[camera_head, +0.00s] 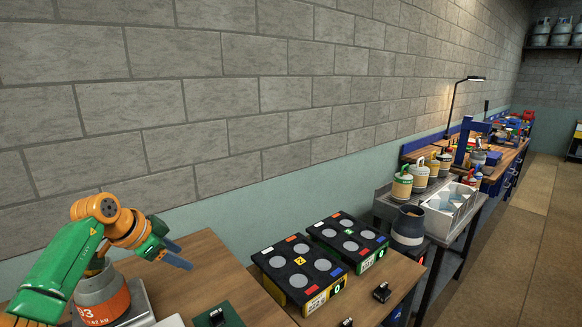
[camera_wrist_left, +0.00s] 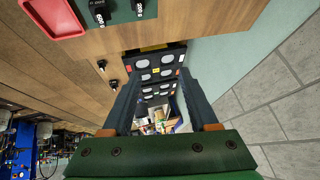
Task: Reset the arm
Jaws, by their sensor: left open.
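My left gripper (camera_head: 178,254) is on a green and orange arm at the lower left of the head view. It is held above the wooden table (camera_head: 205,265). Its two dark fingers are apart with nothing between them. In the wrist view the left gripper (camera_wrist_left: 160,88) shows its fingers spread, with the black boxes seen beyond the gap. A grey and orange canister (camera_head: 104,301) stands below and behind the arm at the lower left, partly hidden by it. My right gripper is not in view.
Two black boxes with round grey pads, a nearer one (camera_head: 290,268) and a farther one (camera_head: 347,238), sit on the table. A small black item (camera_head: 381,292) lies right of them. A metal bench with a dark pot (camera_head: 408,226) stands beyond. A block wall runs along the left.

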